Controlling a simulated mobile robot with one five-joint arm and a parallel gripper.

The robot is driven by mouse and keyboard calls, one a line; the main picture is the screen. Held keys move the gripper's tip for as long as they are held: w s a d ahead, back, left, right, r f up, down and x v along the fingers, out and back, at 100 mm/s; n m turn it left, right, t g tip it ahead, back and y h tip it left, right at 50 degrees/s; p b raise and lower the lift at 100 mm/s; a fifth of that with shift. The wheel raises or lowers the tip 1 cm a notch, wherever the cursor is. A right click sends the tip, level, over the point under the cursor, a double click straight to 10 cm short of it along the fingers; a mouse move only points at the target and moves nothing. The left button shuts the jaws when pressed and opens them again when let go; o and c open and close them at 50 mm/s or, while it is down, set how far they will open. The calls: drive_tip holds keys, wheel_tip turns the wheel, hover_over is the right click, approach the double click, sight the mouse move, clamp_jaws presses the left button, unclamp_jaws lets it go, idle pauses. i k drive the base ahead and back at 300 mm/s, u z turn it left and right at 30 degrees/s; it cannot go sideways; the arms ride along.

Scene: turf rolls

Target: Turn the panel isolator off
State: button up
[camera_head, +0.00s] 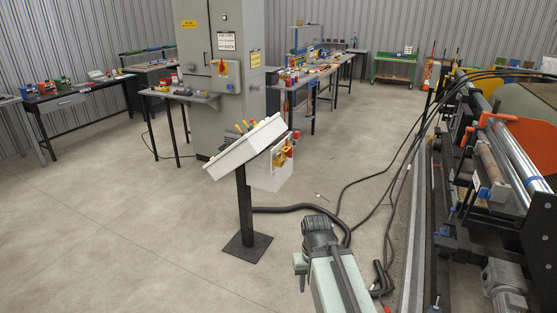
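A grey cabinet (198,120) stands at the back centre-left. On its front is an orange-yellow plate with a small red and white rotary handle (226,72). A tilted white control desk (246,146) stands on a dark post in front of it. A white box (270,177) at the desk's right side carries a red and yellow switch (282,153). I cannot tell for certain which switch is the panel isolator, nor read either handle's position. A pale green and dark arm, seemingly mine, with my gripper (318,230) at its dark end, is at the bottom, apart from both switches. Its fingers cannot be made out.
A long machine with rollers and orange guards (510,140) fills the right side. Black cables and a hose (290,208) lie on the floor near the desk's post and dark base plate (247,246). Workbenches line the back. The floor at left is clear.

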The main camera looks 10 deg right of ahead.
sight(289, 154)
drive_tip(key=z, duration=0.15)
drive_tip(key=i, duration=0.9)
drive_tip(key=u, duration=0.05)
